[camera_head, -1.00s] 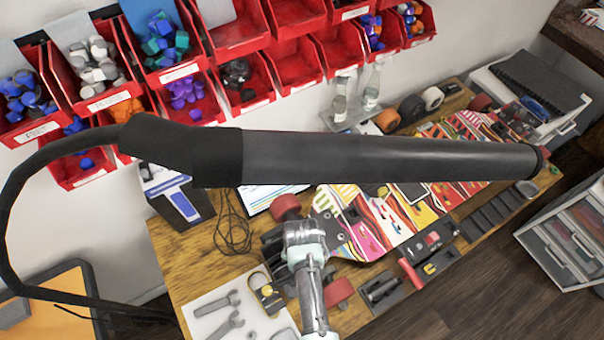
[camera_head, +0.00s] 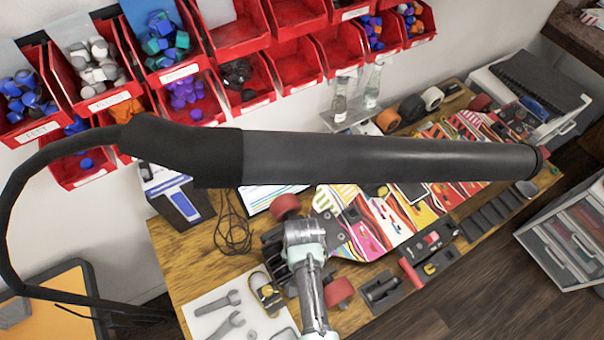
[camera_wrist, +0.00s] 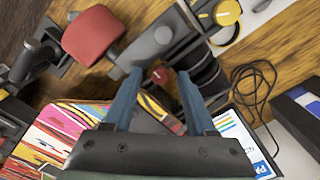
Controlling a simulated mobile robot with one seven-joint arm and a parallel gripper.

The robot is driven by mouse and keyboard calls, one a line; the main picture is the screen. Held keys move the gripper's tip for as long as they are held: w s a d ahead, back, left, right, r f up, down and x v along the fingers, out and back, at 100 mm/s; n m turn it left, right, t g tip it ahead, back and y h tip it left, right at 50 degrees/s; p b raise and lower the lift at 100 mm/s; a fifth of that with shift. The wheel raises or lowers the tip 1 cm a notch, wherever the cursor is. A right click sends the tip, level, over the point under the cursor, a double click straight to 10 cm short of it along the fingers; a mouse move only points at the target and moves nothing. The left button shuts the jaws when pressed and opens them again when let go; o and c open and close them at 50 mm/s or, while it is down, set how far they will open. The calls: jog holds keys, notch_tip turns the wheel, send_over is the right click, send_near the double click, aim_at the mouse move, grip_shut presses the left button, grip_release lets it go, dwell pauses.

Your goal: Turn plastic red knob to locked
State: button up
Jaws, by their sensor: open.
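The small red knob (camera_wrist: 159,75) shows in the wrist view, on a dark fixture. It lies between the tips of my gripper (camera_wrist: 160,71), whose two blue-grey fingers are spread apart. No contact with the knob is visible, and I cannot tell the gap in depth. The marking for locked cannot be read. In the head view my gripper (camera_head: 303,240) is above the dark fixture on the workbench and the arm hides the knob.
A colourful skateboard deck (camera_head: 390,215) lies to the right. A thick black hose (camera_head: 370,158) crosses above the bench (camera_head: 195,270). Black cable (camera_wrist: 250,88) lies nearby.

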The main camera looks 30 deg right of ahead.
notch_tip(320, 180, up, 13)
jog(key=shift+b, duration=0.4)
dwell(0.8)
